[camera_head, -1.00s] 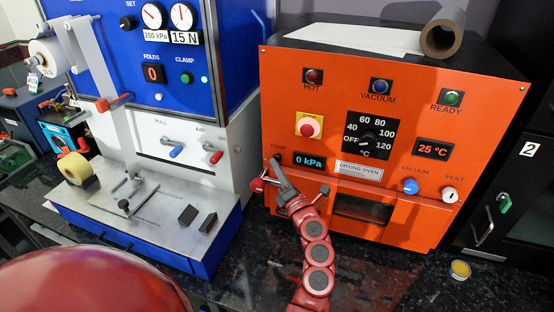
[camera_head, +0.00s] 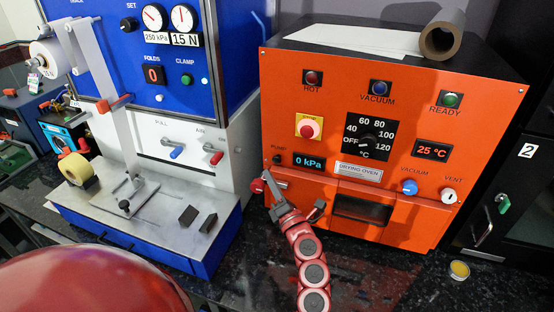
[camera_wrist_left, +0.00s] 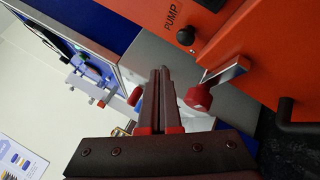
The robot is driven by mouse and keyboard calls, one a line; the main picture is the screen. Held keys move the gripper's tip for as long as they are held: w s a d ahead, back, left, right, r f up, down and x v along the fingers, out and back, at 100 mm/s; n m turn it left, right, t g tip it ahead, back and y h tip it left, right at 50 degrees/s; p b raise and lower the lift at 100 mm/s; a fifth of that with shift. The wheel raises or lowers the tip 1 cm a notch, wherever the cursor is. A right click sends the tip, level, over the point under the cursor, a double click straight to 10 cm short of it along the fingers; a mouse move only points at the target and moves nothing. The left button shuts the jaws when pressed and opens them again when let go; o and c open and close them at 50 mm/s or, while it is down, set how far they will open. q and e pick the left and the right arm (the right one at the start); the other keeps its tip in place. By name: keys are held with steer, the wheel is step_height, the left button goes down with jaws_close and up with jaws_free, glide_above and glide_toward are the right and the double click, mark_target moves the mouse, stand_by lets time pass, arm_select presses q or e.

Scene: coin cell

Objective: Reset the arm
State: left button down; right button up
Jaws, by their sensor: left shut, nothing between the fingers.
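My left gripper (camera_head: 267,176) is in front of the lower left corner of the orange drying oven (camera_head: 310,120). In the left wrist view its two dark fingers (camera_wrist_left: 160,80) lie together with nothing between them. The black PUMP knob (camera_head: 277,159) is just above the fingertips and clear of them; it also shows in the left wrist view (camera_wrist_left: 185,36). A red ball-ended lever (camera_head: 257,185) is close beside the fingers; in the left wrist view its red knob (camera_wrist_left: 198,97) is to their right. I cannot tell whether they touch. My right gripper is in neither view.
The blue and white press machine (camera_head: 190,130) stands left of the oven, its metal plate (camera_head: 160,215) holding two dark blocks. A small yellow-topped cup (camera_head: 460,270) stands on the dark counter (camera_head: 400,280) at right. A black cabinet (camera_head: 525,200) is at far right.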

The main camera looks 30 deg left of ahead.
arm_select(q)
steer(key=s, duration=0.2)
steer(key=shift+s+d, duration=0.35)
